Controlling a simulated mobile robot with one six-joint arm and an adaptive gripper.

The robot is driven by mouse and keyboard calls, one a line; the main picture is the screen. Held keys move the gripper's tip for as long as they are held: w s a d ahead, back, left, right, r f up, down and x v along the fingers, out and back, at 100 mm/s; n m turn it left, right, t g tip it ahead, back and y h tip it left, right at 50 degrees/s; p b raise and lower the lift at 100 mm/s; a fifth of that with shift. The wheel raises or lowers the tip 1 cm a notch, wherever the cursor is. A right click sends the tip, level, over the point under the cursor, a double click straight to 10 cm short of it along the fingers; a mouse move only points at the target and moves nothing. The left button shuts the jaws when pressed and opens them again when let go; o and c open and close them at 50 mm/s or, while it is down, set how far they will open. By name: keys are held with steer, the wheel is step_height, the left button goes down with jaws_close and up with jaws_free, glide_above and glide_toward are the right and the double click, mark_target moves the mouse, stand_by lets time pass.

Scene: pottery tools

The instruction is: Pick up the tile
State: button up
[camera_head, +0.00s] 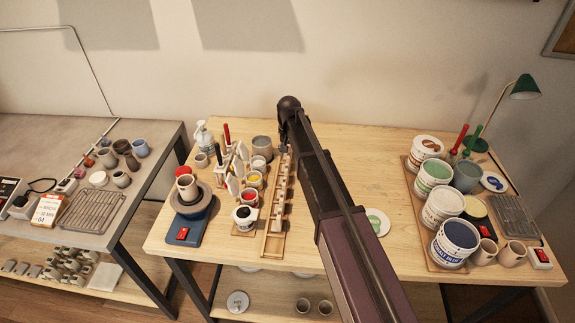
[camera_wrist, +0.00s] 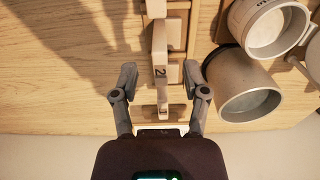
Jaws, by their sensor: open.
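A narrow wooden rack (camera_head: 272,244) holds a row of several small pale tiles in the head view. In the wrist view, an upright beige tile (camera_wrist: 160,45) marked with a 2 stands in the rack. Another tile (camera_wrist: 163,103), with a mark like a 1, stands nearer my gripper's base. My gripper (camera_wrist: 161,75) is open and empty, above the rack's far end, with one finger on each side of the tile row. Which tile is meant cannot be told. In the head view my arm hides the fingers.
A grey cup (camera_wrist: 246,88) lies close to the right finger in the wrist view. In the head view, glaze jars (camera_head: 243,217) and a banding wheel (camera_head: 192,203) stand left of the rack. Large buckets (camera_head: 455,243) stand at right. Bare wood lies left of the rack in the wrist view.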

mark_target(289, 163)
steer(key=shift+f, duration=0.1)
steer(key=shift+f+b, duration=2.5)
steer(key=shift+b, duration=0.15)
jaws_close()
